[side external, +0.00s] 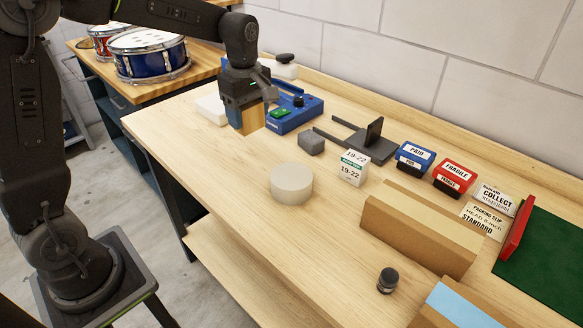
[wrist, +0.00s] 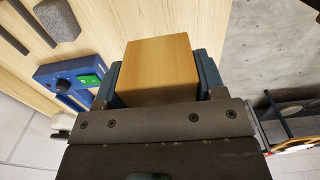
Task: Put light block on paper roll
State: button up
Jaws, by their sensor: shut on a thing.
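My gripper (side external: 246,108) is shut on a light wooden block (side external: 248,122) and holds it above the bench, left of and behind the paper roll. In the wrist view the block (wrist: 160,70) sits between the two jaws. The paper roll, a pale round short cylinder (side external: 291,184), stands upright near the middle of the bench with nothing on its top. The block and the roll are apart. The roll cannot be made out in the wrist view.
A blue device (side external: 297,117) lies just behind the block. A grey block (side external: 311,142), a small label box (side external: 353,168), a cardboard box (side external: 421,232) and a dark jar (side external: 387,280) stand around the roll. The bench in front of the roll is clear.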

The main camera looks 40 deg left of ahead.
jog(key=w+d+f, duration=0.1)
jog(key=d+f, duration=0.1)
jog(key=d, duration=0.1)
jog(key=w+d+f, duration=0.1)
jog(key=d+f, duration=0.1)
jog(key=d, duration=0.1)
jog(key=w+d+f, duration=0.1)
jog(key=d+f, duration=0.1)
jog(key=d, duration=0.1)
jog(key=shift+w+d, duration=0.25)
jog(key=shift+w, duration=0.05)
jog(key=shift+f, duration=2.05)
jog(key=shift+f, duration=0.15)
jog(key=o, duration=0.9)
jog(key=shift+o, duration=0.2)
